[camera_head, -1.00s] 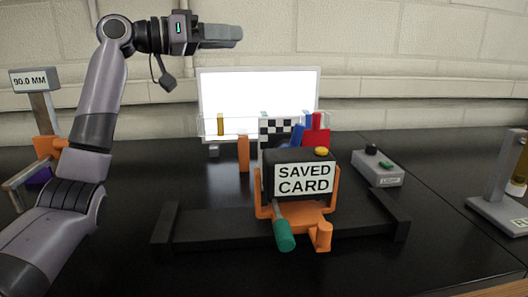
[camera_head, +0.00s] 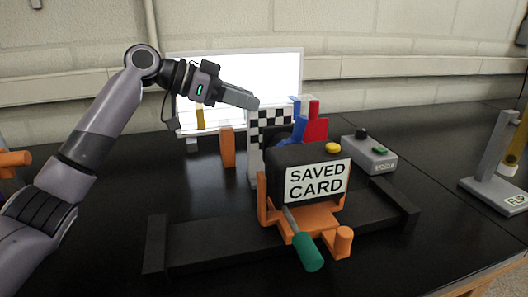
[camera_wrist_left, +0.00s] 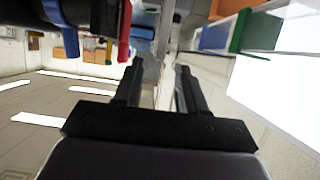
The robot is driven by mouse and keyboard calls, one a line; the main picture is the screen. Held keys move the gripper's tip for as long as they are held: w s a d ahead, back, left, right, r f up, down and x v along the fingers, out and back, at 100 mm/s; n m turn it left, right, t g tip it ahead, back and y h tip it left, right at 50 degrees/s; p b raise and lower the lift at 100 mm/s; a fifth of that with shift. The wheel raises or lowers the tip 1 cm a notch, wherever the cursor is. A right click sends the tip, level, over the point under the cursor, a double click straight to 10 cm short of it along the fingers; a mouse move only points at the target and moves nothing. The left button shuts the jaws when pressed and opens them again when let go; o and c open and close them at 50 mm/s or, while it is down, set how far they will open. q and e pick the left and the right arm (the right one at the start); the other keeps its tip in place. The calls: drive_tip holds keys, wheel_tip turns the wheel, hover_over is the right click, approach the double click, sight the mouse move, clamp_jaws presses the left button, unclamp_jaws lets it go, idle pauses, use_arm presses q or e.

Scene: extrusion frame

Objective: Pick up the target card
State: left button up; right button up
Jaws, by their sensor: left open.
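A black-and-white checkered card (camera_head: 269,128) stands upright behind the black box with the "SAVED CARD" label (camera_head: 318,180). My left gripper (camera_head: 254,103) reaches in from the left, with its fingertips close to the card's upper left corner. In the head view I cannot tell whether they touch. In the left wrist view, the two dark fingers of my left gripper (camera_wrist_left: 160,68) are apart. A pale narrow shape shows beyond the gap; I cannot tell whether it is the card. My right gripper is not in view.
Blue and red upright pieces (camera_head: 313,125) stand right beside the card. An orange post (camera_head: 227,147) is to its left, before a bright white panel (camera_head: 285,68). An orange holder (camera_head: 330,225) with a green handle (camera_head: 308,252) is in front. A grey button box (camera_head: 370,153) stands right.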

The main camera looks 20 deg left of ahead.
sight(270, 108)
use_arm(q)
drive_tip(key=x, duration=0.6)
drive_tip(key=shift+d+f, duration=0.2)
clamp_jaws()
